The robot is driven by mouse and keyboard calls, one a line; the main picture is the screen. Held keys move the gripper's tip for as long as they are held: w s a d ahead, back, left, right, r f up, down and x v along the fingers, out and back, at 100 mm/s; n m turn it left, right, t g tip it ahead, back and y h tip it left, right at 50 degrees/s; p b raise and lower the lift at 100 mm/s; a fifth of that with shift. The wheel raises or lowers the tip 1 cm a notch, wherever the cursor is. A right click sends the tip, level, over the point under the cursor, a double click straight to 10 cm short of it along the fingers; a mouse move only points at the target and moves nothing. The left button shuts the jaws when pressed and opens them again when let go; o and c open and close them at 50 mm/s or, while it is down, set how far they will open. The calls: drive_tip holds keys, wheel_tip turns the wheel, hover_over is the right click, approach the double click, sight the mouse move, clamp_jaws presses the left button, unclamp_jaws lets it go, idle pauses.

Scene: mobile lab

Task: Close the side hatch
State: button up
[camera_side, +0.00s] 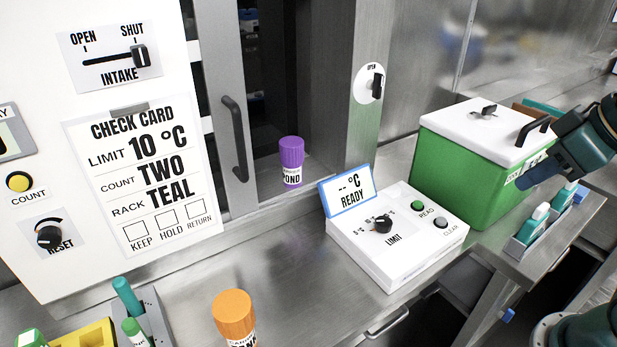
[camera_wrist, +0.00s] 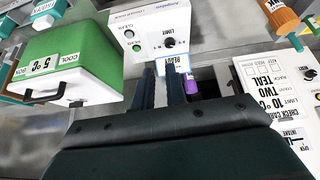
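The side hatch appears to be the grey framed panel with a dark vertical handle (camera_side: 236,140) in the side view. A dark opening (camera_side: 300,85) lies right of the handle, so the hatch looks open. A purple-capped bottle (camera_side: 291,160) labelled POND stands upright at the opening's lower edge; its purple cap shows in the wrist view (camera_wrist: 191,86). My gripper (camera_wrist: 161,78) has two fingers apart with nothing between them. In the side view it is at the far right, by the cool box, well away from the handle. The handle cannot be made out in the wrist view.
A white control box (camera_side: 395,240) with a tilted display stands right of the bottle. The green cool box (camera_side: 465,165) stands behind it. A switch marked OPEN (camera_side: 374,84) is on the post. An orange-capped bottle (camera_side: 234,315) stands in front; bare counter lies between.

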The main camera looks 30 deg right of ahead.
drive_tip(key=w+n+t, duration=0.1)
drive_tip(key=w, duration=0.3)
drive_tip(key=w+a+r+n, duration=0.1)
drive_tip(key=w, duration=0.4)
drive_tip(key=w+a+r+n+t+h, duration=0.1)
drive_tip(key=w, duration=0.3)
drive_tip(key=shift+w+t, duration=0.3)
clamp_jaws()
drive_tip(key=n+t+y, duration=0.4)
drive_tip(key=n+t, duration=0.5)
drive_tip(key=n, duration=0.7)
approach(197, 118)
drive_tip(key=s, duration=0.4)
drive_tip(key=shift+d+f, duration=0.1)
drive_tip(key=shift+w, duration=0.1)
drive_tip(key=shift+w+a, duration=0.2)
drive_tip(key=shift+w, duration=1.45)
drive_tip(key=shift+w+a, duration=0.2)
drive_tip(key=shift+w, duration=1.4)
drive_tip(key=shift+w+a, duration=0.2)
drive_tip(key=shift+w, duration=1.45)
drive_tip(key=shift+s+d, duration=0.25)
drive_tip(key=shift+d, duration=0.7)
drive_tip(key=shift+s+d, duration=0.2)
drive_tip(key=shift+d, duration=0.75)
